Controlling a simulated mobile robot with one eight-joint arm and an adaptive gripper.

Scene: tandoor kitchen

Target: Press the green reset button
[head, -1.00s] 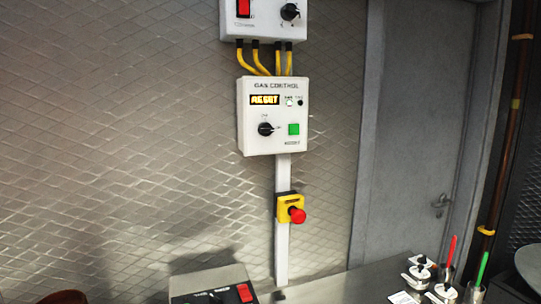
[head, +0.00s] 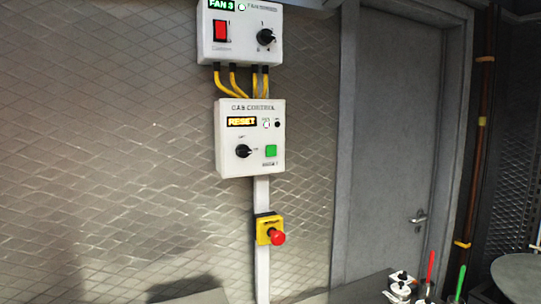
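The box's amber display (head: 241,122) reads RESET. A black knob (head: 243,151) sits left of the button, and a small lamp beside the display is lit. My gripper is not in view.
Above hangs a white fan box (head: 241,47) with a red switch, joined by yellow cables (head: 232,79). Below is a yellow box with a red mushroom button (head: 277,237). A grey door (head: 395,150) stands right. Bottles and red and green-handled items stand at the lower right.

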